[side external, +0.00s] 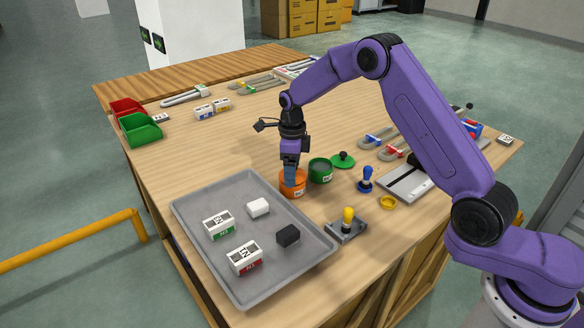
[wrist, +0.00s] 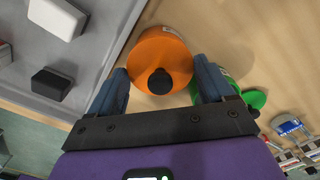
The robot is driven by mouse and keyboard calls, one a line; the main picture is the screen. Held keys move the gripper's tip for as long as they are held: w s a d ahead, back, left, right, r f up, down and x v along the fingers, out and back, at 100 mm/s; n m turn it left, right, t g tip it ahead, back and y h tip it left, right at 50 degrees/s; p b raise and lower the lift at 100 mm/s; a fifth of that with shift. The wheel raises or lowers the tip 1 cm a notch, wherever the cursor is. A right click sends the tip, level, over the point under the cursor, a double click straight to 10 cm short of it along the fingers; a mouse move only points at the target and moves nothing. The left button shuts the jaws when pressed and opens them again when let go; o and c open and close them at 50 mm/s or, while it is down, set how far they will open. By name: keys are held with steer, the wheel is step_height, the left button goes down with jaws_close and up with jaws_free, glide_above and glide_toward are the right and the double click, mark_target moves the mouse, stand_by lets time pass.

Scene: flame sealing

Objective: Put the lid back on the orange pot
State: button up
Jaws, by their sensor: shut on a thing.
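The orange pot (side external: 294,188) stands on the wooden table, just right of the grey tray. My gripper (side external: 291,180) points down at its top. In the wrist view, the orange lid (wrist: 160,55) with its black knob (wrist: 160,82) lies between the two fingers of my gripper (wrist: 162,72). The fingers are on opposite sides of the orange lid, shut on it. The fingers hide part of the pot's top in the side view, so I cannot tell whether the lid rests fully on the rim.
A green pot (side external: 320,171) stands close right of the orange pot, with a green lid (side external: 343,159) behind it. The grey tray (side external: 190,222) holds boxes and blocks.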

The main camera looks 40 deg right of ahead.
stand_by(0.4)
steer(key=o, duration=0.9)
steer(key=shift+r, duration=3.5)
jaws_close()
